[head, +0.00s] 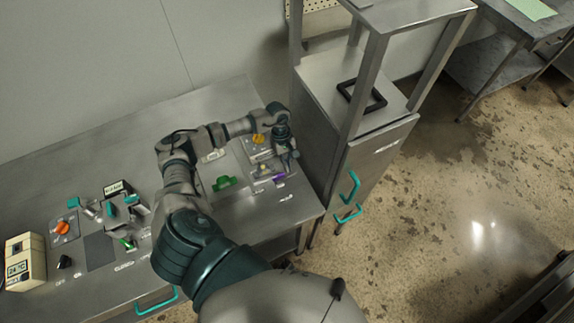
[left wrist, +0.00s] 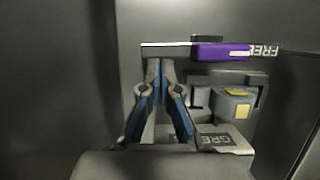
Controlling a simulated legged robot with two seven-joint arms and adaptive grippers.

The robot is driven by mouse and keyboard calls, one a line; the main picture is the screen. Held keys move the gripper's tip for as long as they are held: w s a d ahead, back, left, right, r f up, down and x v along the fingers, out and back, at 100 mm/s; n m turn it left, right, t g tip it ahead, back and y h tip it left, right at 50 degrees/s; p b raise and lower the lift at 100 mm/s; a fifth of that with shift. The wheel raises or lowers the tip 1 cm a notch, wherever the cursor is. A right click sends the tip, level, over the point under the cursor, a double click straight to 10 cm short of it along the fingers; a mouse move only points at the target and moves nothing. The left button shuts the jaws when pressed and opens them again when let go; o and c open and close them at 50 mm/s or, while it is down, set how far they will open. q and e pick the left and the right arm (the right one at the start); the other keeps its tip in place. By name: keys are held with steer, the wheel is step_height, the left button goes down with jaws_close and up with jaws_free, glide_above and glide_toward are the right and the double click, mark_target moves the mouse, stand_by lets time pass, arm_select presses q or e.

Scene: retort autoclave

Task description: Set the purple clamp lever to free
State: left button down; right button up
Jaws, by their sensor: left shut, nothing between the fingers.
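The purple clamp lever (head: 279,177) sits near the right end of the bench panel, in front of my left gripper (head: 289,158). In the left wrist view the purple grip (left wrist: 220,51) lies level on a thin metal bar, its right end beside a label reading FREE (left wrist: 264,50). My left gripper (left wrist: 158,64) is shut and empty. Its fingertips are at or just below the bar, left of the purple grip; I cannot tell whether they touch it. The lever's pivot is not clear. My right gripper is not in view.
A yellow-marked block (left wrist: 234,106) is close to the right of my fingers. A green handle (head: 224,183) and a yellow knob (head: 258,139) are on the same panel. A tall metal cabinet (head: 372,150) with teal handles stands to the right. The left bench holds an orange knob (head: 63,228).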

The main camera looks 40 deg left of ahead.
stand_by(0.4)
arm_select(q)
steer(key=shift+r, duration=0.1)
steer(key=v, duration=1.1)
steer(key=shift+a+r, duration=0.2)
steer(key=shift+r, duration=0.1)
